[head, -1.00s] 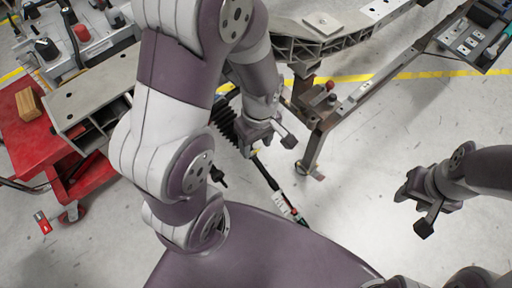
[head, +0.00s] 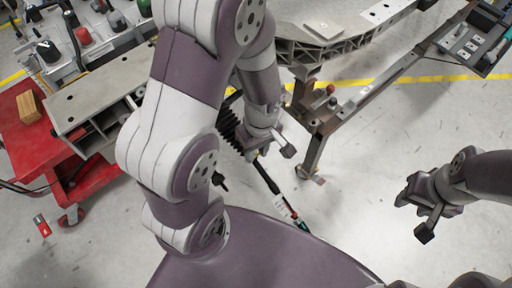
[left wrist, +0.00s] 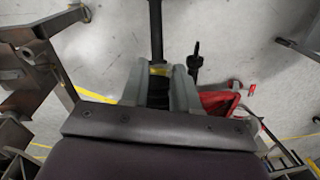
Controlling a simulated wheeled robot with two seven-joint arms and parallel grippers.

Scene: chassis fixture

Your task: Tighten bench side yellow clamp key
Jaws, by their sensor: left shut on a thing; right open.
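My left gripper (head: 268,148) is low in the middle of the head view, partly hidden by its own wrist. It is shut on a long dark tool (head: 268,180) with a white label and a red and teal end, which slants down to the right above the floor. In the left wrist view the fingers (left wrist: 158,88) close around the dark shaft (left wrist: 156,30), with a yellow band between the fingertips. My right gripper (head: 416,208) is open and empty at the right. I cannot make out a yellow clamp key on the bench.
A red cart (head: 30,145) with a wooden block (head: 28,106) and a grey fixture plate (head: 92,96) stands at the left. A metal frame (head: 335,122) with a chassis part (head: 330,48) stands at the back.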

